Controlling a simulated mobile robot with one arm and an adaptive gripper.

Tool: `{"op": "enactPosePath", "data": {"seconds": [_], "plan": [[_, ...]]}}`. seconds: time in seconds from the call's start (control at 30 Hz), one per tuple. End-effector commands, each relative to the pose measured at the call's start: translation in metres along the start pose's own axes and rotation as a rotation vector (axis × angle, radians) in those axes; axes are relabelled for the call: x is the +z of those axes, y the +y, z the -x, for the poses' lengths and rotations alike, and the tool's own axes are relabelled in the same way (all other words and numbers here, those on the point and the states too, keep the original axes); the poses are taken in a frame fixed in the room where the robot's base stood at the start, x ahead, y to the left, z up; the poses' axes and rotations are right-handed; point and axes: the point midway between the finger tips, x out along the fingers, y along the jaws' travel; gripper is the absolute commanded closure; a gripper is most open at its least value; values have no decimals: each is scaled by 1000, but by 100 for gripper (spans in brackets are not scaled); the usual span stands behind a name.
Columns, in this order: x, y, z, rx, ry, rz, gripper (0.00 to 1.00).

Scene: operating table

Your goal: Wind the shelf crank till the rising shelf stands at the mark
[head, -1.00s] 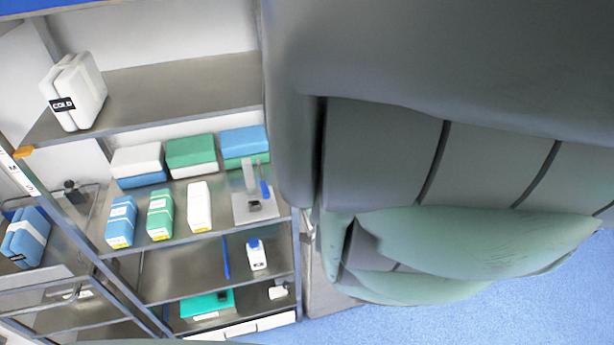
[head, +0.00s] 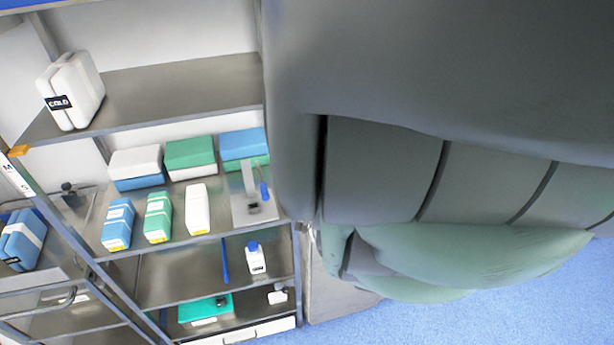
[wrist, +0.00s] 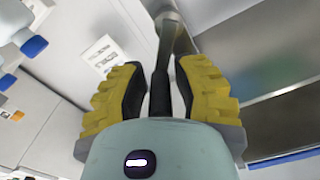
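In the wrist view, my gripper (wrist: 160,90) has its yellow, dark-padded fingers close on both sides of the black grip of the crank (wrist: 160,88). The fingers look shut on it, though the contact is partly hidden by the gripper's body. The crank's metal arm runs up from the grip. In the head view, my arm hides the crank and gripper. An orange mark (head: 19,150) sits on the left post, above a white strip lettered M and S (head: 18,176). The rising shelf is probably the left one (head: 40,275) with a blue pack; I cannot tell for sure.
A white COLD box (head: 72,92) stands on the upper shelf (head: 180,88). Several blue, green and white packs (head: 158,217) fill the middle shelf. A white bottle (head: 256,258) stands below. Blue floor (head: 540,315) is clear at lower right.

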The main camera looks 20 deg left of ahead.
Motion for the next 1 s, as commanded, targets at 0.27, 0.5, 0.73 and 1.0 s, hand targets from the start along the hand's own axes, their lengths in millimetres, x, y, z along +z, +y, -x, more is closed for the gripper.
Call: {"op": "enactPosePath", "data": {"seconds": [0.27, 0.5, 0.73, 1.0], "plan": [[0, 0, 0, 0, 0, 0, 100], [0, 0, 0, 1, -1, 1, 100], [1, 1, 0, 2, -2, 3, 100], [0, 0, 0, 1, -1, 28, 100]]}}
